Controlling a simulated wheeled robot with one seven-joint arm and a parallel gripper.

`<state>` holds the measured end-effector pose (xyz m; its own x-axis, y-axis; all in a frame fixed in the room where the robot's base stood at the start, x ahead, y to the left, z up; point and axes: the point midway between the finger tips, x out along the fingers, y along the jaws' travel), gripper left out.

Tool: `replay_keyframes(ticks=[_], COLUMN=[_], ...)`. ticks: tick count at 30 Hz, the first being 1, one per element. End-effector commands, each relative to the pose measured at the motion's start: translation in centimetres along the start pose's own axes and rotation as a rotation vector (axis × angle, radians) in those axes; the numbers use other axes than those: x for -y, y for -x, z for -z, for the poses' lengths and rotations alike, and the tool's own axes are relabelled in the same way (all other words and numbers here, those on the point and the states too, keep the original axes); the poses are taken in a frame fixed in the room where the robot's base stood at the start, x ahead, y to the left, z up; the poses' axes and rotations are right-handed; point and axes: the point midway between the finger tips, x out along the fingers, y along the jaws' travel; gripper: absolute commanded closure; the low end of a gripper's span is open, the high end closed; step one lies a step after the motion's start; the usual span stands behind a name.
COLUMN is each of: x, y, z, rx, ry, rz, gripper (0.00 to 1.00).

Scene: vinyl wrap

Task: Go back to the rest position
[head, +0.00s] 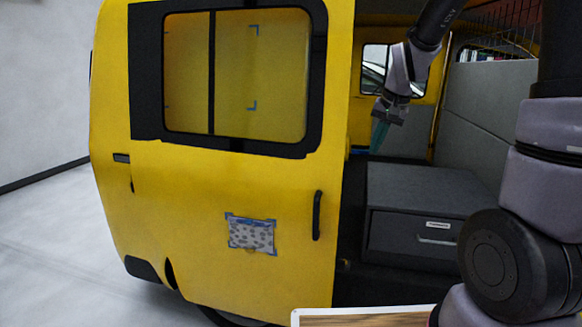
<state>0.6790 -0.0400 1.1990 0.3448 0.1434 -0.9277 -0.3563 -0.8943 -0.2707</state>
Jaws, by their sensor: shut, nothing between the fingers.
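My gripper (384,122) hangs at the upper middle right, pointing down in front of the van's open side doorway. It is small in the picture and looks shut, with no held object that I can make out. A teal part shows at its lower end. The yellow van (190,215) fills the left and middle. A grey dotted patch (252,235) with blue edges lies on its door, left of the black handle. My gripper is apart from the patch, up and to the right of it.
The door window (235,75) has blue corner marks on it. A dark drawer box (425,190) stands inside the doorway, below my gripper. A white-rimmed wooden surface (365,318) shows at the bottom edge. Open floor (60,245) lies to the left.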

Motion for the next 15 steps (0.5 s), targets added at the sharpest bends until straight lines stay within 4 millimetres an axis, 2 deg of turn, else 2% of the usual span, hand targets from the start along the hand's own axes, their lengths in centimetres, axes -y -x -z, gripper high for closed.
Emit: replay_keyframes(ticks=[1, 6, 12, 15], x=[-0.2, -1.4, -3.4, -4.3], y=[2.7, 9.5, 15.6, 17.5], z=[-0.7, -4.0, -8.8, -11.1], rx=[-0.026, -0.086, -0.158, -0.188], ry=[0.005, 0.024, 0.046, 0.056], rz=[0.017, 0.057, 0.097, 0.113], gripper=[1.00, 1.00, 1.00, 1.00])
